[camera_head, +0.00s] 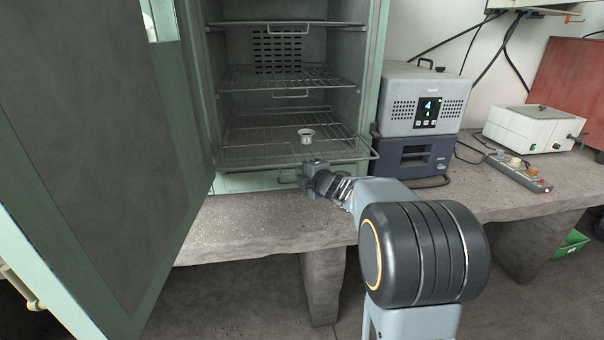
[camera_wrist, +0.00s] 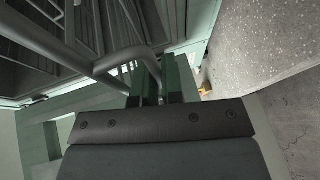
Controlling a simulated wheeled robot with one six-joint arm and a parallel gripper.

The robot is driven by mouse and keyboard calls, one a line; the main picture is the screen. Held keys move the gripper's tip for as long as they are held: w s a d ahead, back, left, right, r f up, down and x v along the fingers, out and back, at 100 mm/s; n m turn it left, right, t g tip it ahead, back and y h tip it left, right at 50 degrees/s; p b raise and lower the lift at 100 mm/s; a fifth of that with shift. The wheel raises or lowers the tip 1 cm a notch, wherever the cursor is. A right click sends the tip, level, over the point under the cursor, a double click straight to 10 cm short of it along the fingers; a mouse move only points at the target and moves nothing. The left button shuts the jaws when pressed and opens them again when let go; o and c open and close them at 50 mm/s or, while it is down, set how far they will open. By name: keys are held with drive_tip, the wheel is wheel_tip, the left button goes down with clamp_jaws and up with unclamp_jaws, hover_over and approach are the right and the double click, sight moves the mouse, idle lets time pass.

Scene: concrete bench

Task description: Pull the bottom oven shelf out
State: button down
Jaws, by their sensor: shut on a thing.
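The oven (camera_head: 372,75) stands open with wire shelves inside. The bottom oven shelf (camera_head: 245,150) is a wire grid whose front edge juts a little past the oven's front opening. A small metal cup (camera_head: 306,134) stands upright on it. My gripper (camera_head: 309,170) is at the middle of the shelf's front edge, shut on the shelf's handle (camera_head: 287,179). In the wrist view the bent grey handle bar (camera_wrist: 122,58) runs to my gripper's fingers (camera_wrist: 163,78). The part between the fingers is hidden.
The oven door (camera_head: 95,130) is swung wide open on the left. A middle shelf (camera_head: 280,79) and a top shelf (camera_head: 285,26) sit above. Stacked instruments (camera_head: 425,100) stand close on the right. The concrete bench (camera_head: 240,220) is bare in front.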

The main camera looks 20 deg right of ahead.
drive_tip(key=c, duration=1.6)
unclamp_jaws()
drive_tip(key=shift+d, duration=0.1)
drive_tip(key=shift+s, duration=0.1)
drive_tip(key=p+v, duration=0.2)
drive_tip(key=v, duration=1.1)
drive_tip(key=shift+s+d, duration=0.1)
drive_tip(key=shift+s, duration=0.25)
